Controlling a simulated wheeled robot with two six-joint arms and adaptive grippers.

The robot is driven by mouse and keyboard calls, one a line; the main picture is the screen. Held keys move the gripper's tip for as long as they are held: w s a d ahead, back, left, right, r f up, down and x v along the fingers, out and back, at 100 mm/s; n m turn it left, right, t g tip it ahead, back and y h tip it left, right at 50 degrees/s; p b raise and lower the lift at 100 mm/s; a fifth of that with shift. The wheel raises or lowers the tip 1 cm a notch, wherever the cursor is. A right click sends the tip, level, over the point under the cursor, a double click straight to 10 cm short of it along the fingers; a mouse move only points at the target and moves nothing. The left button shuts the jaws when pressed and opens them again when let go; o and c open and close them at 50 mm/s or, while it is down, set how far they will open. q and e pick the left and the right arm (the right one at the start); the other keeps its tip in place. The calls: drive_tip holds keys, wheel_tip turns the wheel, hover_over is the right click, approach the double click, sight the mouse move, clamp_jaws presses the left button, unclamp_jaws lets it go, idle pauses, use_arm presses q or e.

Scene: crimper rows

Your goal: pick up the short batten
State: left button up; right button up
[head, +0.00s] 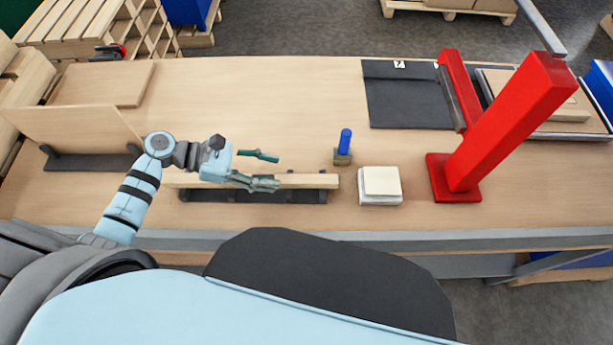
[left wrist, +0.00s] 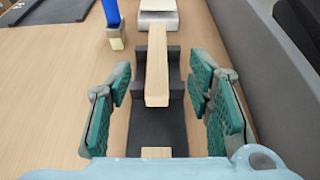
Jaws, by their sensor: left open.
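A pale wooden batten (head: 312,181) lies in a dark cradle (head: 255,196) near the table's front edge. In the left wrist view, this batten (left wrist: 157,70) points away from me, its end face toward me. A second piece of wood (left wrist: 155,152) shows at that view's bottom edge, apart from it; in the head view wood also shows left of my gripper (head: 183,180). I cannot tell which is the short batten. My left gripper (head: 268,171) is open and empty, its teal fingers on both sides of the batten's line. My right gripper is not in view.
A blue-handled item (head: 345,142) and a white block with a cream top (head: 380,184) stand right of the cradle. A red press frame (head: 500,125) and a dark mat (head: 408,100) are farther right. An upright wooden board (head: 80,128) stands at left.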

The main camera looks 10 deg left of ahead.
sight(306, 178)
use_arm(q)
drive_tip(key=x, duration=1)
drive_tip(key=shift+w+a+f, duration=0.2)
drive_tip(key=shift+f, duration=0.15)
clamp_jaws()
